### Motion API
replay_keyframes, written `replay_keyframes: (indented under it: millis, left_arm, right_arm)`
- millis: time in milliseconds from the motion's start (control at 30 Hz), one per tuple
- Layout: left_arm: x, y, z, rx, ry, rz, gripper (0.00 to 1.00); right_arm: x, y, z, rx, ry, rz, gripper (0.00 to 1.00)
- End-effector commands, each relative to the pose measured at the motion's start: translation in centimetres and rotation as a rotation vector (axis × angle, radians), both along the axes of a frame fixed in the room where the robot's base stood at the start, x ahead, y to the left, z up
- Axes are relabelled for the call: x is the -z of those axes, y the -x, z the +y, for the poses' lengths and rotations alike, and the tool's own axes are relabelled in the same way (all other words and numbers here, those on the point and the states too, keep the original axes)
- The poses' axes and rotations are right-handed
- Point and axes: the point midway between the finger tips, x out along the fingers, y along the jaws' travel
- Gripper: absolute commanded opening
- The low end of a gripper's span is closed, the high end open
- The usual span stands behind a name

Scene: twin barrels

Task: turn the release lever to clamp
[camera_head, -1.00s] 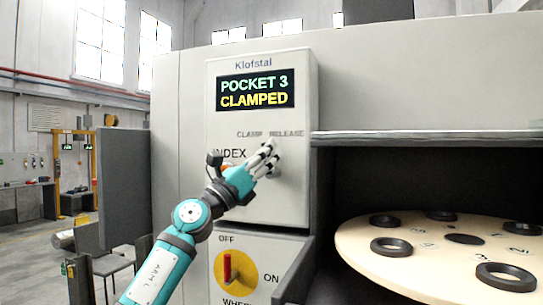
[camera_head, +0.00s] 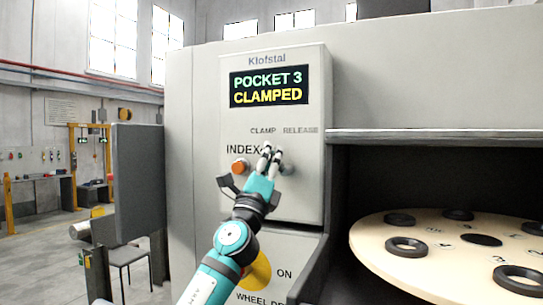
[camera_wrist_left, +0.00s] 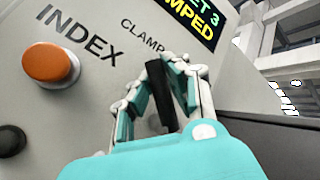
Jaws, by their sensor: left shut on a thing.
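The release lever (camera_wrist_left: 159,92) is a black bar in the left wrist view. It stands between the fingers of my left gripper (camera_wrist_left: 165,72), which is shut on it. In the head view my left gripper (camera_head: 271,150) is at the control panel (camera_head: 240,200), just below the CLAMP word and left of RELEASE. The fingers hide most of the lever there. The display (camera_head: 268,87) reads "POCKET 3 CLAMPED". My right gripper is in neither view.
An orange INDEX button (camera_head: 240,166) sits left of my fingers. A yellow disc (camera_head: 259,270) is below, partly behind my arm. On the right, a round table (camera_head: 375,255) carries several black rings under a shelf edge (camera_head: 430,137).

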Motion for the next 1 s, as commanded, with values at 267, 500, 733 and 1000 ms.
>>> replay_keyframes:
  millis: [267, 500, 733, 1000]
  left_arm:
    - [0.26, -0.12, 0.09, 0.001, 0.015, 0.008, 0.0]
    - [0.31, -0.15, 0.09, 0.0, 0.014, 0.009, 0.19]
    - [0.2, -0.1, 0.1, 0.0, 0.011, 0.006, 0.4]
    - [0.43, 0.18, 0.24, -0.003, 0.01, 0.004, 0.4]
  right_arm:
    - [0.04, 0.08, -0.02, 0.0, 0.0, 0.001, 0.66]
    - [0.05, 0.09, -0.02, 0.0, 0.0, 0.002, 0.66]
    - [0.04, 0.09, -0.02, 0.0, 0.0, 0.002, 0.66]
    - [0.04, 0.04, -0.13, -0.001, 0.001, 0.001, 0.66]
